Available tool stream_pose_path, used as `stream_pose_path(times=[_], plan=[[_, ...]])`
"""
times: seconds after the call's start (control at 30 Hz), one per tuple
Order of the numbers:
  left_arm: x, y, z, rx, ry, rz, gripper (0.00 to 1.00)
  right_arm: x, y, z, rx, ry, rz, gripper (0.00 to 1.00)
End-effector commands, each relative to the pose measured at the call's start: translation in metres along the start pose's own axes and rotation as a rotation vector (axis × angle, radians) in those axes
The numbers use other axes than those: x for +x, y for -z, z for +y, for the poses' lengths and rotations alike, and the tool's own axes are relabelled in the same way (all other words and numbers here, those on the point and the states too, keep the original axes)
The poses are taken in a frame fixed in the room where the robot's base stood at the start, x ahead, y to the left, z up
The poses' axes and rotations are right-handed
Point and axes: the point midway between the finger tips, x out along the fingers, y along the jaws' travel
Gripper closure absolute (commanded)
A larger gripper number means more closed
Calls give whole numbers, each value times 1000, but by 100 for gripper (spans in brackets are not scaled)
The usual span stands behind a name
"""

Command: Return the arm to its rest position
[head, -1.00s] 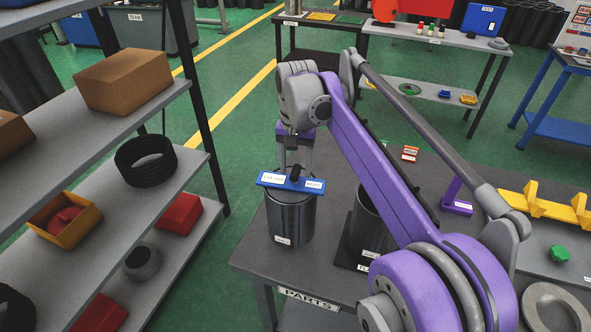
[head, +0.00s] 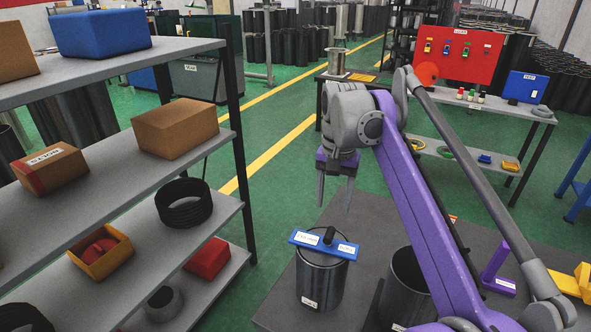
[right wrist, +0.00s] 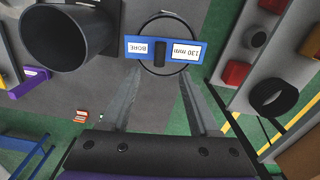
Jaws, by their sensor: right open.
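My right gripper (head: 334,192) is open and empty, held above and a little behind a dark cylinder (head: 320,285) on the grey table. A blue gauge bar (head: 324,245) with white labels and a black knob lies across the top of that cylinder. In the right wrist view the blue bar (right wrist: 185,51) reads "130 mm" and "BORE", and the open fingers (right wrist: 163,103) point towards it without touching it. My left gripper is in neither view.
A second open dark cylinder (head: 409,282) stands to the right on the table (head: 375,222). A shelf rack (head: 213,210) with boxes and rings stands at the left. A purple stand (head: 496,268) and yellow blocks (head: 572,284) lie at the right.

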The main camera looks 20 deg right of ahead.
Motion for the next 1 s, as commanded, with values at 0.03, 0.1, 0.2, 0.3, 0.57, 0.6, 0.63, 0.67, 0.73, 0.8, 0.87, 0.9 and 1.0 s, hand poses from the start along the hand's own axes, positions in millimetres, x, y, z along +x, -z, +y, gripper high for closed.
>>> stream_pose_path(times=[0.03, 0.1, 0.2, 0.3, 0.57, 0.6, 0.63, 0.67, 0.73, 0.8, 0.87, 0.9, 1.0], plan=[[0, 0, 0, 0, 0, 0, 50, 0, 0, 0, 0, 0, 0, 38], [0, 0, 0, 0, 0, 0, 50, 0, 0, 0, -2, 1, 1, 38], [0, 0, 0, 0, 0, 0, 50, 4, -7, -1, -24, 8, 15, 38], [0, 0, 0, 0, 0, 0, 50, 16, -22, -2, -86, 26, 52, 38], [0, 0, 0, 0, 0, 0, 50, 93, -100, 6, -362, 101, 228, 38], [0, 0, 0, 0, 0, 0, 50, 108, -114, 9, -406, 112, 257, 38], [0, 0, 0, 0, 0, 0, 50, 120, -124, 13, -439, 120, 278, 38], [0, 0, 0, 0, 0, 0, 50, 132, -134, 16, -470, 127, 300, 38], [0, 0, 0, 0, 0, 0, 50, 158, -155, 23, -540, 142, 350, 38], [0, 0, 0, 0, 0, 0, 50, 183, -174, 31, -600, 155, 392, 38], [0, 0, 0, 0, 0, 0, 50, 201, -187, 37, -641, 163, 423, 38], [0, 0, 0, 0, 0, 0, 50, 211, -194, 40, -665, 168, 441, 38], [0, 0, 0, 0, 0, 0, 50, 228, -206, 46, -703, 175, 471, 38]])
